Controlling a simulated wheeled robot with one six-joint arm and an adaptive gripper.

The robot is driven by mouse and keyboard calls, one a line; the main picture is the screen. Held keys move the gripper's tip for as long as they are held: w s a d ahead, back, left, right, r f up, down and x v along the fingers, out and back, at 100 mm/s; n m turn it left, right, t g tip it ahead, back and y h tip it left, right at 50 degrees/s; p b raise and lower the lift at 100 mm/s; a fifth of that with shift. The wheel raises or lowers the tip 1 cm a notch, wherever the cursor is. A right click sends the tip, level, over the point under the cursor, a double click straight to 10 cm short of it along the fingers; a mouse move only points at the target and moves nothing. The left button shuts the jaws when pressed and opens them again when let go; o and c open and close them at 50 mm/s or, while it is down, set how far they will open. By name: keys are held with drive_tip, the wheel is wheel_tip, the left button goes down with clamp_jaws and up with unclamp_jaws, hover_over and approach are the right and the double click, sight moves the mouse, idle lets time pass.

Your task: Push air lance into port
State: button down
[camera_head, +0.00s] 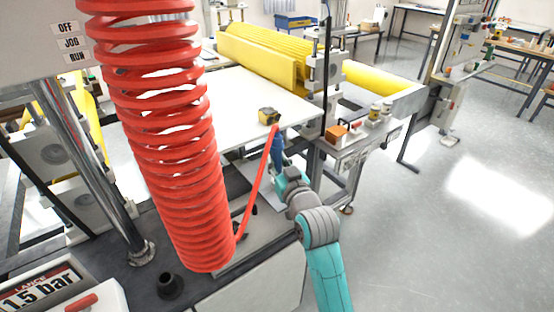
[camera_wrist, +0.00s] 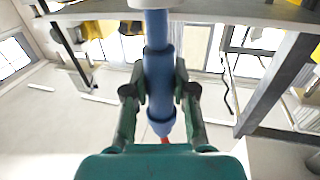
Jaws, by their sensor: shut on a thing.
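The blue air lance (camera_wrist: 160,75) stands between the fingers of my gripper (camera_wrist: 160,98), which is shut on it, in the wrist view. Its far end meets a pale round part (camera_wrist: 152,4) at the top edge; I cannot tell whether this is the port, or whether the tip is inside it. In the head view the lance (camera_head: 277,148) shows as a short blue piece above my gripper (camera_head: 279,172), beside the white table's near corner. A red hose (camera_head: 262,175) runs from the lance to the big red coil (camera_head: 165,130). No port is clearly identifiable in the head view.
An orange block (camera_head: 336,133) sits on the side shelf. A black holder (camera_head: 170,285) stands front left. The floor at right is clear.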

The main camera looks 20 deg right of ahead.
drive_tip(key=shift+f, duration=1.5)
drive_tip(key=c, duration=0.9)
unclamp_jaws()
drive_tip(key=shift+o, duration=0.2)
drive_tip(key=s, duration=1.2)
drive_tip(key=shift+d, duration=0.3)
drive_tip(key=s+f+g+h, duration=0.1)
drive_tip(key=s+f, duration=0.6)
drive_tip(key=s, duration=0.3)
drive_tip(key=s+f+g, duration=0.1)
drive_tip(key=s+f, duration=0.6)
drive_tip(key=s, duration=0.4)
drive_tip(key=s+g, duration=0.1)
drive_tip(key=s, duration=1.9)
drive_tip(key=shift+s+a+m, duration=0.3)
drive_tip(key=shift+s, duration=0.05)
